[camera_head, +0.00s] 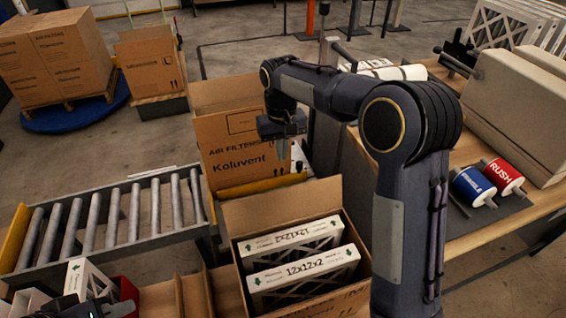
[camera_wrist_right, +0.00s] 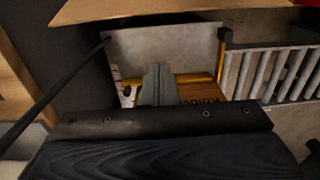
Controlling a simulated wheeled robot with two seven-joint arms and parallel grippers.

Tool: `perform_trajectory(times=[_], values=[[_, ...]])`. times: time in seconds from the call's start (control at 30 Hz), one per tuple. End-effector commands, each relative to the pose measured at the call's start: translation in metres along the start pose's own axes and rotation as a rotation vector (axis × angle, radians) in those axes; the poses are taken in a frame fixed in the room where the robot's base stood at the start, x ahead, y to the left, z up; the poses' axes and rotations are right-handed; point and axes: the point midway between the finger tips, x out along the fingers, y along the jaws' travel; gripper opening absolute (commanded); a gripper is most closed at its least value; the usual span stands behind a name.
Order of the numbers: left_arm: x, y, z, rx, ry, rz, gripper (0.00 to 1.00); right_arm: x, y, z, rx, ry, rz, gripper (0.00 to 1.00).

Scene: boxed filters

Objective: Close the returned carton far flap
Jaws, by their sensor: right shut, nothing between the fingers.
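The open carton (camera_head: 338,303) stands at the lower middle of the head view, holding two white-framed filters (camera_head: 303,268) marked 12x12x2. Its far flap (camera_head: 282,206) stands up at the back edge, leaning away from the opening. My right gripper (camera_head: 284,148) is above and beyond this flap, pointing down, apart from it. In the right wrist view its fingers (camera_wrist_right: 158,84) are together and empty. A cardboard panel (camera_wrist_right: 170,10) crosses the top of that view; I cannot tell which it is. My left gripper (camera_head: 97,309) shows only partly at the bottom left; its fingertips are unclear.
A tall Koluvent carton (camera_head: 236,140) stands just behind the open one. A roller conveyor (camera_head: 110,215) lies to the left. A workbench (camera_head: 480,232) at the right bears blue and red rolls (camera_head: 472,187) and a beige machine (camera_head: 520,110). My right arm hides part of the bench.

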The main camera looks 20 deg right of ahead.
Motion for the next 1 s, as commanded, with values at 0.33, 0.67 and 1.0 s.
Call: perform_trajectory(times=[0.33, 0.67, 1.0], values=[[-0.001, 0.001, -0.001, 0.000, 0.000, 0.000, 0.29, 0.072, 0.001, 0.002, 0.001, -0.006, 0.000, 0.00], [-0.009, 0.004, -0.004, 0.000, 0.000, 0.000, 0.29, 0.076, 0.001, 0.032, 0.000, 0.000, -0.001, 0.00], [-0.009, 0.004, -0.004, 0.000, 0.000, 0.000, 0.29, 0.075, 0.001, 0.039, 0.000, 0.000, -0.001, 0.00]])
